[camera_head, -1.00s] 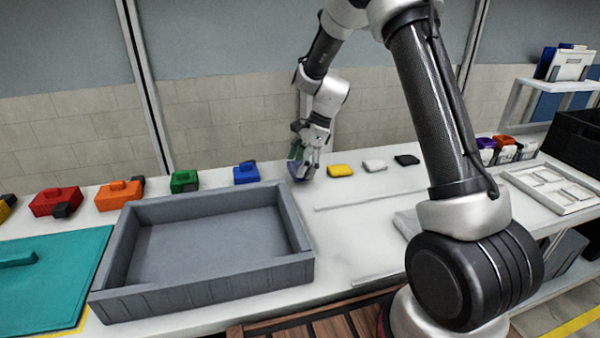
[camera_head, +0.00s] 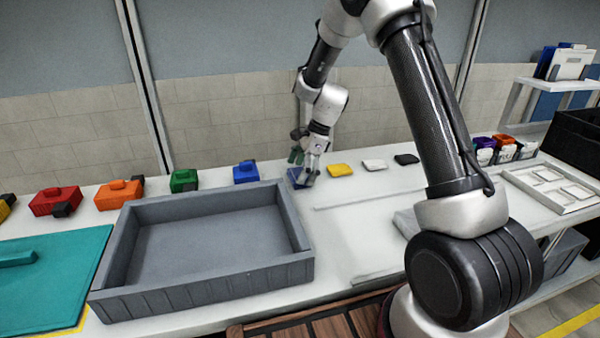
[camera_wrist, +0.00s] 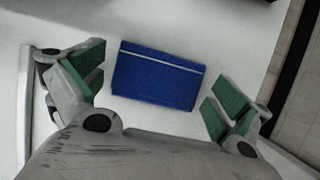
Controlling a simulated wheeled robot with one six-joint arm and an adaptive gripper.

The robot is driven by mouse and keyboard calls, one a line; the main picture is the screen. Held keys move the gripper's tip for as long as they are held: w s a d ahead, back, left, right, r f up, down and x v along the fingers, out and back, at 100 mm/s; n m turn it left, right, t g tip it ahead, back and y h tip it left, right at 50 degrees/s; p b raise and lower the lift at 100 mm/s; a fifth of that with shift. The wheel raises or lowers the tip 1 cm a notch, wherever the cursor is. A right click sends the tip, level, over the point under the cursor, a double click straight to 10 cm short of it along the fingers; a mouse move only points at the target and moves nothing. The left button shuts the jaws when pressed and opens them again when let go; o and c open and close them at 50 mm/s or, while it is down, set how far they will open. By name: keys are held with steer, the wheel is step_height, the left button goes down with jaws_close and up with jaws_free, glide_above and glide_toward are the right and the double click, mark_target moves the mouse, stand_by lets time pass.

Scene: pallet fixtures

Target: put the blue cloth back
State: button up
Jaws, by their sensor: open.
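The blue cloth (camera_wrist: 155,80) is a folded rectangle with a pale stripe near one edge. It lies flat on the white table in the wrist view. In the head view the blue cloth (camera_head: 296,177) is partly hidden by my gripper (camera_head: 304,170), at the left end of a row of folded cloths. My gripper also shows in the wrist view (camera_wrist: 158,95), its green-padded fingers open on either side of the cloth, with gaps between pads and cloth. Nothing is held.
Yellow (camera_head: 340,170), white (camera_head: 374,165) and black (camera_head: 406,159) folded cloths lie to the right. A grey tray (camera_head: 300,232) stands in front on the left. A blue block (camera_head: 246,173) and other coloured blocks line the back. A white frame (camera_head: 545,204) lies at the right.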

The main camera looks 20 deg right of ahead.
steer(key=v, duration=1.2)
steer(key=s+d+r+n+t+h, duration=0.1)
steer(key=s+d+r+n, duration=0.3)
steer(key=s+r, duration=0.5)
steer(key=s+d+r+n+t+h, duration=0.1)
steer(key=s+d+n, duration=0.2)
steer(key=s+n, duration=0.4)
steer(key=s+d+r+n+t+h, duration=0.2)
steer(key=s+n, duration=0.5)
steer(key=s, duration=1.1)
steer(key=shift+d+r+h, duration=0.3)
steer(key=shift+d+r, duration=0.05)
steer(key=shift+d, duration=0.1)
